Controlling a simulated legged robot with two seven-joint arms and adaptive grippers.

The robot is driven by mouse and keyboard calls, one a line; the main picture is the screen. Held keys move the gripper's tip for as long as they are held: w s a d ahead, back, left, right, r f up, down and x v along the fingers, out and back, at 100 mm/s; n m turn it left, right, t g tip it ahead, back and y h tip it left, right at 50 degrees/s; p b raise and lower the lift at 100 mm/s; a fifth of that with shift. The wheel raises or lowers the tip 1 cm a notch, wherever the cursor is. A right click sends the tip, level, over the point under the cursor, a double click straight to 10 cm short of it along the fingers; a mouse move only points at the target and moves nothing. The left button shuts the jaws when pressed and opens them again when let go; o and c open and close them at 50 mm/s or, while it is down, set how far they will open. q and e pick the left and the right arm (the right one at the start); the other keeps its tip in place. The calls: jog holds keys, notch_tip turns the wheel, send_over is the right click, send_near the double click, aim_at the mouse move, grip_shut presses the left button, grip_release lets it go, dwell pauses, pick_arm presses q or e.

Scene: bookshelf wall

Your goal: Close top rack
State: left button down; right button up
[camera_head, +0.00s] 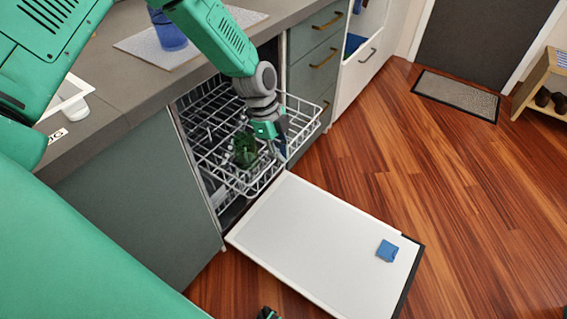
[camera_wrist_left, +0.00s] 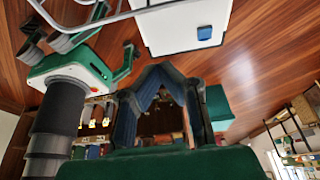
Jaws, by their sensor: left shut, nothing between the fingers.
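The top rack (camera_head: 303,132) is a white wire basket, pulled out of the dishwasher over its lowered door (camera_head: 320,240). A dark green cup-like item (camera_head: 244,152) sits in the rack. My left gripper (camera_head: 283,152) is shut and empty at the rack's front part; I cannot tell whether it touches the wires. Its blue fingers meet at the tips in the left wrist view (camera_wrist_left: 158,72). My right gripper (camera_wrist_left: 110,45) shows at the left of that view, with its fingers apart and nothing seen between them. Only a bit of it shows at the head view's bottom edge.
A blue item (camera_head: 387,251) lies on the door's inner face. A blue cup (camera_head: 168,32) stands on a mat on the counter (camera_head: 105,125). Drawers (camera_head: 315,50) stand beside the dishwasher. The wooden floor (camera_head: 450,190) to the right is clear.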

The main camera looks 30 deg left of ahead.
aim_at(275, 165)
pick_arm(q)
jog(key=s+d+r+y, duration=0.1)
jog(key=d+r+y, duration=0.4)
jog(key=y, duration=0.2)
jog(key=a+f+b, duration=0.1)
jog(key=a+f, duration=0.1)
jog(key=f, duration=0.1)
jog(key=a+f+b, duration=0.1)
jog(key=a+f, duration=0.1)
jog(key=f, duration=0.1)
jog(key=a+f+b, duration=0.1)
jog(key=a+f, duration=0.1)
jog(key=f, duration=0.1)
jog(key=shift+w+f+b, duration=0.1)
jog(key=shift+f+b, duration=0.15)
jog(key=shift+b, duration=0.1)
jog(key=shift+a+f, duration=0.1)
jog(key=shift+a, duration=0.25)
